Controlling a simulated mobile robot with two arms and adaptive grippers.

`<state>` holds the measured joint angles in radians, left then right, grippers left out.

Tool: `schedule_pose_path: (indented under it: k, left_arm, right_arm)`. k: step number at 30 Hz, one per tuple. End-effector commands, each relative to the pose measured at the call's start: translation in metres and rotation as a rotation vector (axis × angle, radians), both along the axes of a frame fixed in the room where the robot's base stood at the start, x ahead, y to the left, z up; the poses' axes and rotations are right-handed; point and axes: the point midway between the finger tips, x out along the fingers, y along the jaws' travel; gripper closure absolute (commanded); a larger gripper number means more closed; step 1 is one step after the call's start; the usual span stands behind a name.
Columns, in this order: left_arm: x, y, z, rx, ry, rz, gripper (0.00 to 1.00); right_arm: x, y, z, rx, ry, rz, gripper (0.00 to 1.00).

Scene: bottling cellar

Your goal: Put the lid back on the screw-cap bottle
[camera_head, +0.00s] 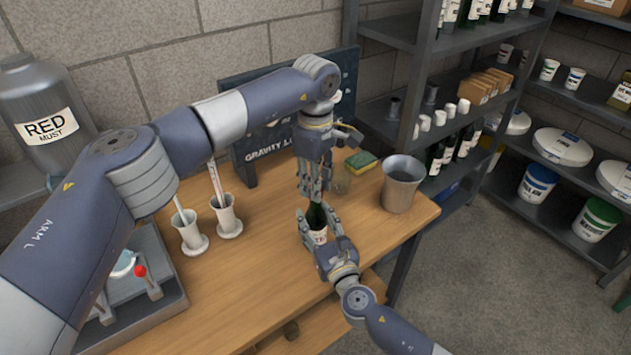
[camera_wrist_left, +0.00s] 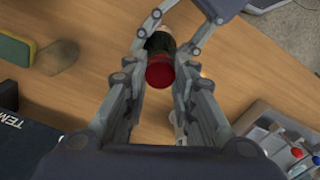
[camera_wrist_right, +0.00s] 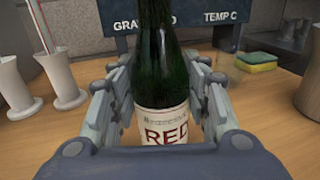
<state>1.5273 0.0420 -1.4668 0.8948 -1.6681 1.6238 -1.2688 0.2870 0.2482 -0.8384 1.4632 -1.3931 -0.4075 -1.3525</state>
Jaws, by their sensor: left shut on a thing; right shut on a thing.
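The green screw-cap bottle (camera_head: 317,236) stands upright near the front edge of the wooden table. Its cream label reading RED fills the middle of the right wrist view (camera_wrist_right: 164,128). My right gripper (camera_head: 319,222) is shut around the bottle's body, a finger on each side. My left gripper (camera_head: 314,196) points straight down above the bottle. In the left wrist view it is shut on the red lid (camera_wrist_left: 160,73), which lines up over the bottle (camera_wrist_left: 160,42). The lid is hidden by the fingers in the head view. I cannot tell whether it touches the bottle's neck.
A metal pail (camera_head: 401,184), a yellow-green sponge (camera_head: 361,161) and a glass beaker (camera_head: 342,180) stand behind on the table. Two white holders (camera_head: 227,217) with tubes stand left. A gauge board (camera_head: 262,150) is at the back. Shelves with bottles stand right.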

Motion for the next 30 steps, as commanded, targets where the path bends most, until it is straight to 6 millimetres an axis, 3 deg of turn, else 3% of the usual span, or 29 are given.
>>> schedule_pose_path:
  k: [21, 25, 30]
  left_arm:
    - [0.0004, 0.0003, 0.0001, -0.002, -0.001, -1.375, 0.82]
    - [0.0005, 0.0004, 0.0, -0.002, -0.001, -1.554, 0.82]
    - [0.0005, 0.0004, -0.0001, -0.002, -0.001, -1.654, 0.82]
  right_arm:
    - [0.0001, -0.0008, -0.0012, -0.001, 0.002, -0.001, 1.0]
    - [0.0001, -0.0008, -0.0013, -0.001, 0.002, -0.001, 1.0]
    - [0.0001, -0.0008, -0.0013, -0.001, 0.002, -0.001, 1.0]
